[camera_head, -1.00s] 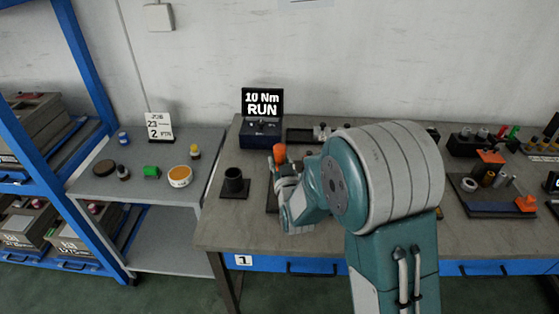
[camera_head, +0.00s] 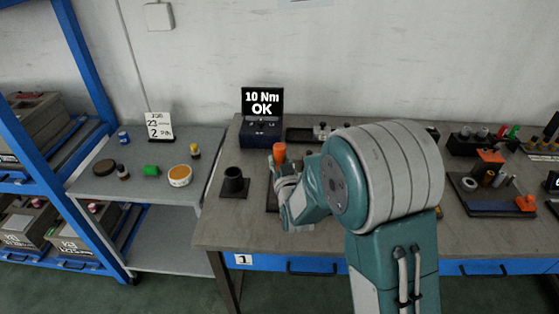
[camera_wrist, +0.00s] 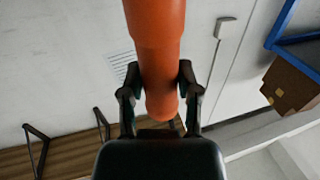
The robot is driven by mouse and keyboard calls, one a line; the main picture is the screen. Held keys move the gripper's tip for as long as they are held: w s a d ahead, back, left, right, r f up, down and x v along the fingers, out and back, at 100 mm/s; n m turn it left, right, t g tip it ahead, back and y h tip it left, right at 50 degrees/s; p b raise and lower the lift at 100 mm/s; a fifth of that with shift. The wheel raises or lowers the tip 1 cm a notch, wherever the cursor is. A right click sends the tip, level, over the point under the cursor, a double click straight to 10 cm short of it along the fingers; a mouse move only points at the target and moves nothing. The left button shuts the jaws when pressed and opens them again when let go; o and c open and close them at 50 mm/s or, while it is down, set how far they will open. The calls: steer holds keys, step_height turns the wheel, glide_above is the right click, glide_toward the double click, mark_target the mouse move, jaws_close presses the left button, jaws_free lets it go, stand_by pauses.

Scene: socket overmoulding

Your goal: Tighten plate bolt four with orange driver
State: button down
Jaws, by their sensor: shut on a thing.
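The orange driver (camera_head: 279,152) stands roughly upright above the bench in the head view. It also fills the upper middle of the wrist view (camera_wrist: 156,50). My gripper (camera_wrist: 157,95) is shut on it, with one black finger on each side of the orange body. In the head view my gripper (camera_head: 284,180) is low over a dark plate, partly hidden by my own arm. The plate bolts and the driver's lower end cannot be seen. A torque display (camera_head: 262,101) behind the driver reads "10 Nm OK".
A black cup on a base (camera_head: 233,181) stands left of my gripper. A dark tray with small parts (camera_head: 302,135) lies behind it. A fixture with an orange clamp (camera_head: 490,190) is at the right. The grey side table (camera_head: 100,184) holds several small items.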

mark_target(280, 147)
steer(key=shift+r, duration=2.5)
